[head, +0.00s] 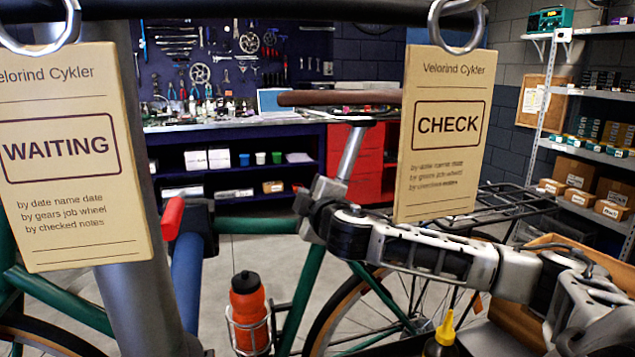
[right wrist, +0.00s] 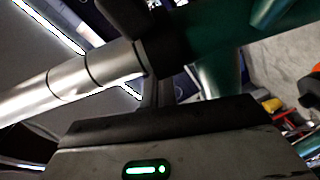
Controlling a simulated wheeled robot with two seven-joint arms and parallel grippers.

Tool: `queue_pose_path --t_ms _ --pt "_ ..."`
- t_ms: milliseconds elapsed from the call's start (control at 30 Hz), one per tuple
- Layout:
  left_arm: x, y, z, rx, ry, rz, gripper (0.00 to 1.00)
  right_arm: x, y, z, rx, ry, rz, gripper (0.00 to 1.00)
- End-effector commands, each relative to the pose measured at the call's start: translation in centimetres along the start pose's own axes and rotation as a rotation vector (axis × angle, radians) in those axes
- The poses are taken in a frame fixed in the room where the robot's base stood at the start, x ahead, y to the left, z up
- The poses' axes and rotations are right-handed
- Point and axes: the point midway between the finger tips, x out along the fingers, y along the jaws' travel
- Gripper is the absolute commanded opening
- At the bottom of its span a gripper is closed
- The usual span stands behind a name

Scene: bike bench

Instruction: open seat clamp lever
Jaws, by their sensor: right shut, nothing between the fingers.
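The green bike hangs across the head view, with its brown saddle (head: 338,98) on a silver seatpost (head: 351,152). My right gripper (head: 318,192) is at the seat cluster, at the foot of the seatpost, and hides most of the seat clamp. In the right wrist view the closed fingers (right wrist: 158,95) point at the dark seat clamp (right wrist: 160,45), between the silver post and the green tube. They are shut with nothing between them. Whether they touch the clamp, and how its lever stands, I cannot tell. My left gripper is not in view.
A WAITING tag (head: 75,220) and a CHECK tag (head: 440,190) hang in front. A red-handled blue stand arm (head: 187,280) stands left of the clamp. An orange bottle (head: 248,298) sits on the frame. A rear rack (head: 510,205) lies behind my right arm.

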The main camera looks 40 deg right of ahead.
Motion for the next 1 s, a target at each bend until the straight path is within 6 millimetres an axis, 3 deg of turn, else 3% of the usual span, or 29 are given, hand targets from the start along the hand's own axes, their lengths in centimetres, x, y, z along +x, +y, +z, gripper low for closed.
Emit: queue_pose_path --t_ms 200,633,833,900,1000 --pt "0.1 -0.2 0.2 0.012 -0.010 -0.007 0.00 0.9 -0.1 0.3 0.001 -0.018 -0.001 0.00" --pt "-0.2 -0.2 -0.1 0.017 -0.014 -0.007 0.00 0.5 0.0 -0.6 0.003 -0.012 -0.003 0.00" --pt "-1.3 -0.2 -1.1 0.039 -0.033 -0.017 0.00 -1.5 0.3 -4.1 0.005 -0.005 -0.006 0.00" --pt "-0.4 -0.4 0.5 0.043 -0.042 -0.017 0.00 -3.3 -0.5 -3.5 -0.003 -0.007 -0.004 0.00" --pt "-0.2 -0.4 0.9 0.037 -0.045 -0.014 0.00 -5.6 -0.5 -3.7 -0.002 -0.007 -0.005 0.00"
